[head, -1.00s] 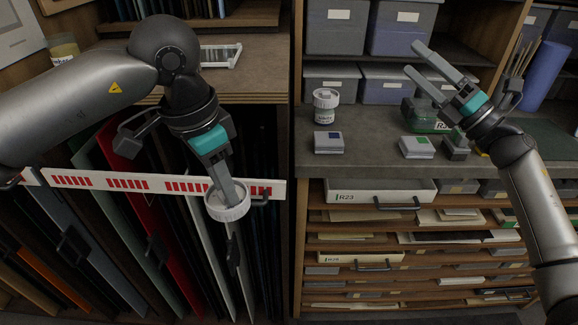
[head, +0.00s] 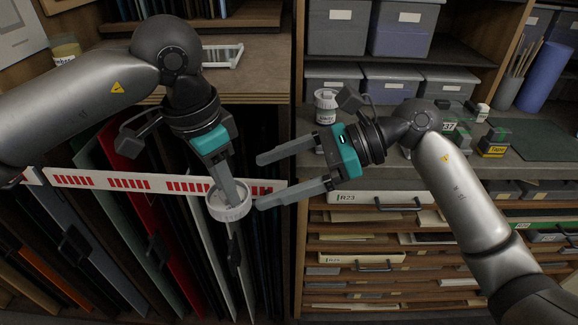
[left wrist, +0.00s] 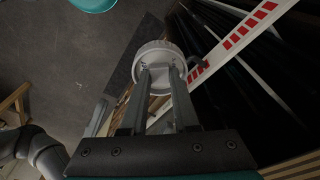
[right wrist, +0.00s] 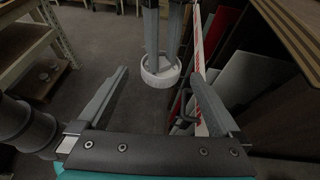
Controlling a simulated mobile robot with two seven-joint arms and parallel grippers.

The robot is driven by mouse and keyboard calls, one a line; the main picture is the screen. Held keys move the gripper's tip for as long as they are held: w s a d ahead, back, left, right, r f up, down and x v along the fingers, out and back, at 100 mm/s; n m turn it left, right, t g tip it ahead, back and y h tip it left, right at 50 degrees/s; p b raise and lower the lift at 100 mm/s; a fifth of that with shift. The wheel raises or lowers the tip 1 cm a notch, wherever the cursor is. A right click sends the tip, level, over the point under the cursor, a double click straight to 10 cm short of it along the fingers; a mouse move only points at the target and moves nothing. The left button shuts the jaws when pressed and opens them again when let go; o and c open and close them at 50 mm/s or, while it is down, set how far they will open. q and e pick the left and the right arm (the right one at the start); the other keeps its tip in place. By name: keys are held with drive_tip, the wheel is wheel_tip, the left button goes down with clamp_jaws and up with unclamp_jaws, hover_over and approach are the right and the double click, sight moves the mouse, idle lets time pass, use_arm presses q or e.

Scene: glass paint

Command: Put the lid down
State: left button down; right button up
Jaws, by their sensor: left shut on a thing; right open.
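A round white lid (head: 229,206) with a ridged rim is in my left gripper (head: 228,190), held in the air in front of the rack of upright sheets. The lid also shows in the left wrist view (left wrist: 157,55), between the fingertips, and in the right wrist view (right wrist: 160,76). My right gripper (head: 257,182) is open and empty. Its fingers point left at the lid, with the lid just beyond and between the fingertips; no contact is visible.
A grey counter (head: 530,168) at the right bears jars, small boxes and a green mat (head: 538,139). Drawers (head: 350,262) lie below. A red-and-white strip (head: 110,183) crosses the rack.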

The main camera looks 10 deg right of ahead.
sight(221, 194)
drive_tip(key=x, duration=0.9)
drive_tip(key=shift+w+a, duration=0.1)
drive_tip(key=shift+a, duration=0.2)
